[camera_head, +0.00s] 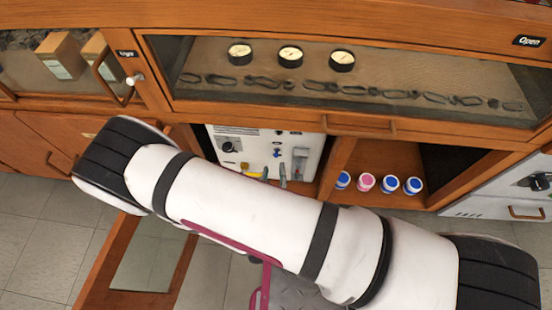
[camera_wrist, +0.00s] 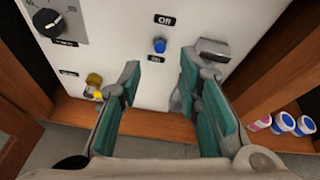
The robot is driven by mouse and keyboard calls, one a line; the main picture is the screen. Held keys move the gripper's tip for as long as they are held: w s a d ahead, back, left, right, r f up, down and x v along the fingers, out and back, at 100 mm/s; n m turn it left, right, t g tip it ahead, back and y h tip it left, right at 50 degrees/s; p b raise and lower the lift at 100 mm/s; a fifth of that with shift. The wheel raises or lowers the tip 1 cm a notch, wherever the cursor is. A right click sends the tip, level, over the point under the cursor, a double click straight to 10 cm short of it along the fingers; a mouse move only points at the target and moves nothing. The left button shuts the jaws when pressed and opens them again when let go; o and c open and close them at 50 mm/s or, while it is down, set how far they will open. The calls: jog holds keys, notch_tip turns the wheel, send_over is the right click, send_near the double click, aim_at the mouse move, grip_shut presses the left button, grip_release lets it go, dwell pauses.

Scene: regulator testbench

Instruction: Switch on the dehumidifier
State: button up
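The white machine panel, likely the dehumidifier (camera_head: 254,138), sits in an open bay of the wooden cabinet. Its blue knob (camera_head: 277,153) also shows in the wrist view (camera_wrist: 159,45), with one black label above it and one below. In the head view my gripper (camera_head: 273,174) shows only in part, beyond my arm.
A black dial (camera_wrist: 48,22), a yellow-brass fitting (camera_wrist: 94,82) and a grey metal part (camera_wrist: 213,52) surround the knob. Small blue and pink-capped jars (camera_head: 366,182) stand in the bay to the right. An open wooden door (camera_head: 105,260) is at lower left.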

aim_at(277, 149)
jog(key=b+x, duration=0.2)
jog(key=x, duration=0.5)
jog(key=shift+w, duration=0.25)
jog(key=shift+f, duration=0.15)
grip_shut()
